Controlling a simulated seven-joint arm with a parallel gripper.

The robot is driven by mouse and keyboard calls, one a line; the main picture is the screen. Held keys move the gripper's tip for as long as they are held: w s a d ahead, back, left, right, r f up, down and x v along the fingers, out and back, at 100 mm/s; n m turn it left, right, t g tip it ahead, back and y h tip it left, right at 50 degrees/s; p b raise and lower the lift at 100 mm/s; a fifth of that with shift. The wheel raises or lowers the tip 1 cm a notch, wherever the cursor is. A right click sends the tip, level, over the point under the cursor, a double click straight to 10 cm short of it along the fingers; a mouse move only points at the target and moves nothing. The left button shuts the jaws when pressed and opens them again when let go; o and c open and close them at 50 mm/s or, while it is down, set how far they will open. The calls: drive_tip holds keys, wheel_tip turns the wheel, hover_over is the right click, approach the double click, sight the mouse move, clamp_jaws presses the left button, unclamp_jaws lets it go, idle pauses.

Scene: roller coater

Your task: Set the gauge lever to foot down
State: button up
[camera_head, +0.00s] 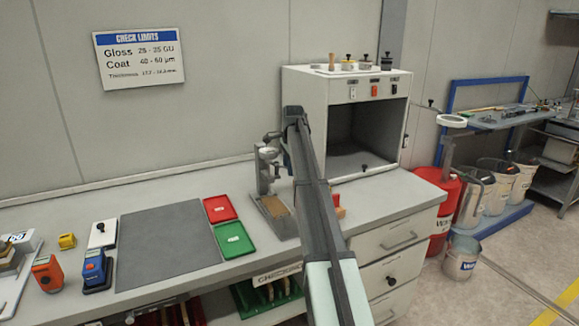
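The thickness gauge (264,168) is a grey metal stand with a round head, upright on a base plate on the bench. A brownish panel (273,206) lies on its base. A small dark lever (272,136) sticks out at the top right of the gauge, and I cannot tell which position it is set to. My arm reaches up across the middle of the view, just right of the gauge. My gripper (287,155) is mostly hidden behind the arm, close to the gauge's right side. Its fingers cannot be made out, nor whether it touches the lever.
A white booth (300,90) with an open front stands behind my arm. Red (219,208) and green (234,239) trays and a grey mat (165,245) lie left of the gauge. Orange (47,273) and blue (94,267) handheld meters stand at the far left.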

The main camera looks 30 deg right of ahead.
clamp_jaws()
idle(0.4)
drive_tip(key=shift+r+h, duration=0.3)
drive_tip(key=shift+h, duration=0.5)
drive_tip(key=shift+o, duration=1.2)
unclamp_jaws()
drive_tip(key=v, duration=1.4)
